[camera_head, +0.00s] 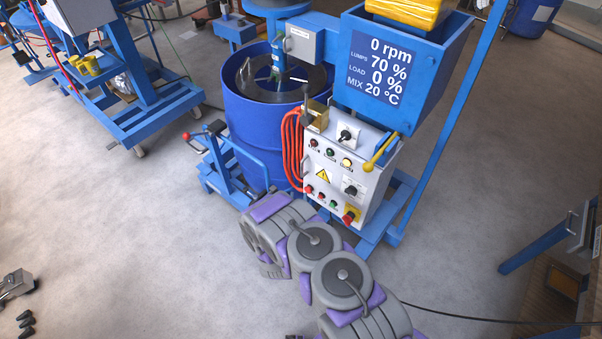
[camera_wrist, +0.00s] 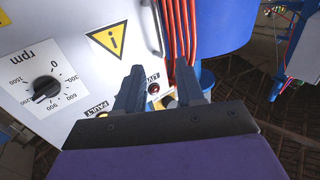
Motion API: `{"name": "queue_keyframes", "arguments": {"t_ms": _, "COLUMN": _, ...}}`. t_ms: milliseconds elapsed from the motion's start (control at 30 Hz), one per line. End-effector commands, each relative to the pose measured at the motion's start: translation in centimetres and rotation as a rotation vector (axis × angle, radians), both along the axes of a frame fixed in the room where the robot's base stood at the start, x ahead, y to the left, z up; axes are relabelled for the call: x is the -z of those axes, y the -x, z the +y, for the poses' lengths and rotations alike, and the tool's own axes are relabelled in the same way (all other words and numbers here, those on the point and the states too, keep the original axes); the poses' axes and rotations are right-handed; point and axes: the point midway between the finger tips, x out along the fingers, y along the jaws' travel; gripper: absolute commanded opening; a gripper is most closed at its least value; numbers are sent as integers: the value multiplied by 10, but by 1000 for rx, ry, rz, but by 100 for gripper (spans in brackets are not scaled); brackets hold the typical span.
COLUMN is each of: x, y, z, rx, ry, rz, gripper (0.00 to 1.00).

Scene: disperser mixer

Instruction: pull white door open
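The white door appears to be the front panel of the white control box (camera_head: 345,175), below the blue display housing. It carries knobs, coloured lamps or buttons and a yellow warning triangle, and it looks closed. In the wrist view the white panel (camera_wrist: 60,70) fills the upper left, with an rpm dial and the triangle. My gripper (camera_wrist: 158,88) is open, its two dark fingers apart with a small red lamp or button visible between them. I see nothing held. Contact with the panel cannot be told. In the head view my arm reaches towards the box and its fingers are not clearly visible.
Orange-red hoses (camera_head: 291,150) hang at the box's left edge, beside a blue drum (camera_head: 255,130). A yellow handle (camera_head: 381,152) is at the box's right. A blue frame post (camera_head: 447,120) stands further right. The floor is open to the left and right.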

Motion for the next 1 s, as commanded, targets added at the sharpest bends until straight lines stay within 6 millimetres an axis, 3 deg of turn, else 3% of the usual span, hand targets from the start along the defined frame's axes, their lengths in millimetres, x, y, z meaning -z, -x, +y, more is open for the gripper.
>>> {"name": "queue_keyframes", "arguments": {"t_ms": 400, "x": 2, "y": -81, "z": -10, "rx": 2, "ry": -1, "rz": -3, "gripper": 38}}
{"name": "queue_keyframes", "arguments": {"t_ms": 600, "x": 1, "y": -112, "z": -13, "rx": 1, "ry": 0, "rz": -2, "gripper": 38}}
{"name": "queue_keyframes", "arguments": {"t_ms": 800, "x": 0, "y": -127, "z": -13, "rx": -1, "ry": 1, "rz": -1, "gripper": 38}}
{"name": "queue_keyframes", "arguments": {"t_ms": 1000, "x": 0, "y": -129, "z": -14, "rx": -2, "ry": 2, "rz": -1, "gripper": 38}}
